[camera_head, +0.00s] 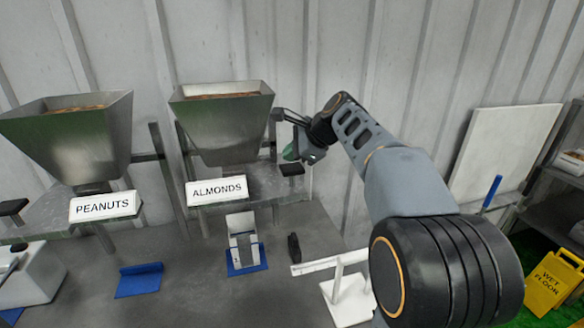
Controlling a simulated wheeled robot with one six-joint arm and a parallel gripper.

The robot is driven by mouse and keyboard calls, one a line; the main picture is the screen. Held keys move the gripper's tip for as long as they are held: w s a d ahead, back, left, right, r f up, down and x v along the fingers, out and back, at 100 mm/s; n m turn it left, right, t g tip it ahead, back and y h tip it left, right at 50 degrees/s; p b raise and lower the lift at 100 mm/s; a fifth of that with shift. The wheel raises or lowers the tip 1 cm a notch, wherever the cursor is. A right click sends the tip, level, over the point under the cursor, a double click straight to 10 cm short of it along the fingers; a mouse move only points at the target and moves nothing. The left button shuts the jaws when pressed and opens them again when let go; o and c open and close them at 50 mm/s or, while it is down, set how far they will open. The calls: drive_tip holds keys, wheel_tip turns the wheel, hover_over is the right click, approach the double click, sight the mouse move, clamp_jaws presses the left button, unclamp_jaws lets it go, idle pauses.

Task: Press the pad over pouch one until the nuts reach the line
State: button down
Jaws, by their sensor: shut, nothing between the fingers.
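Two metal hoppers hold brown nuts: the left hopper (75,140) stands behind a PEANUTS sign (104,207), the right hopper (225,125) behind an ALMONDS sign (217,189). A black pad (292,169) sits on a stem to the right of the ALMONDS sign. Another black pad (13,206) is left of the PEANUTS sign. A pale pouch-like container (243,240) stands below the ALMONDS sign; its line and fill level cannot be made out. My gripper (289,154) is shut and empty, just above the right pad; I cannot tell whether they touch.
A white stand (347,295) and a small black object (294,247) are right of the container. A yellow wet-floor sign (553,284) and shelving (548,206) are far right.

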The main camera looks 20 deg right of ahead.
sight(291, 168)
drive_tip(key=shift+f, duration=0.2)
drive_tip(key=shift+f, duration=0.2)
drive_tip(key=shift+f+b, duration=1.25)
drive_tip(key=shift+f, duration=0.45)
idle(1.4)
drive_tip(key=shift+r, duration=0.15)
drive_tip(key=shift+r+p, duration=2)
drive_tip(key=shift+p, duration=0.1)
wheel_tip(291, 168, up, 5)
drive_tip(key=p, duration=0.5)
